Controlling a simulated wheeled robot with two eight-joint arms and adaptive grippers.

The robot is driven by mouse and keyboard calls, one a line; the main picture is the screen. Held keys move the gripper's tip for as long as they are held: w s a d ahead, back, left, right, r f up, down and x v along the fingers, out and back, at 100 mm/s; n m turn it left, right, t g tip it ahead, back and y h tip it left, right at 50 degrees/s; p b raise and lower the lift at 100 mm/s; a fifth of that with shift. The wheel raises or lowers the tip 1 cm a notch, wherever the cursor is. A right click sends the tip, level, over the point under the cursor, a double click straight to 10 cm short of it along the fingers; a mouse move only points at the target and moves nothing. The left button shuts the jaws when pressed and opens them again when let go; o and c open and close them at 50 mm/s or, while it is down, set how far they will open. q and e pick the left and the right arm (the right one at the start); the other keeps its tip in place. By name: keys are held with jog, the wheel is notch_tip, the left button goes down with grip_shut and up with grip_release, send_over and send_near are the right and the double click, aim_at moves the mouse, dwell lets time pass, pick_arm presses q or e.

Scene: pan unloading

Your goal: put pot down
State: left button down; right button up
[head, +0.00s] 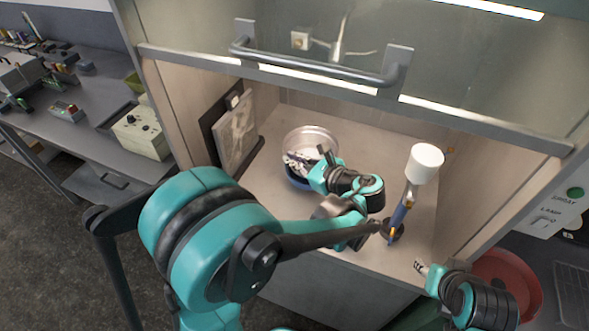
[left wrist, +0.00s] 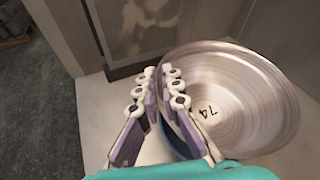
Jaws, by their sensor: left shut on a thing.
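A round shiny metal pot (head: 316,136) is inside the fume hood, near its back left. My left gripper (head: 296,162) reaches in from the front and is shut on the pot's near rim. In the left wrist view the fingers (left wrist: 163,88) straddle the rim of the pot (left wrist: 245,85), which looks empty and has "74" marked inside. Something blue shows under the pot's near side; whether the pot touches the hood floor cannot be told. My right gripper (head: 421,268) is low at the right, outside the hood, apart from the pot; its opening is unclear.
The raised glass sash has a grey handle (head: 315,68) above my left arm. A spray gun with a white cup (head: 425,163) stands at the hood's right. A framed panel (head: 236,133) leans at the left wall. Hood floor (head: 385,150) right of the pot is clear.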

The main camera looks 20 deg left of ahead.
pick_arm(q)
notch_tip(320, 180, down, 3)
jog(key=shift+w+f+b, duration=0.1)
jog(key=shift+b, duration=0.4)
jog(key=shift+f+b, duration=0.25)
jog(key=shift+b, duration=0.05)
jog(key=c, duration=1.7)
grip_release()
jog(key=shift+r, duration=0.1)
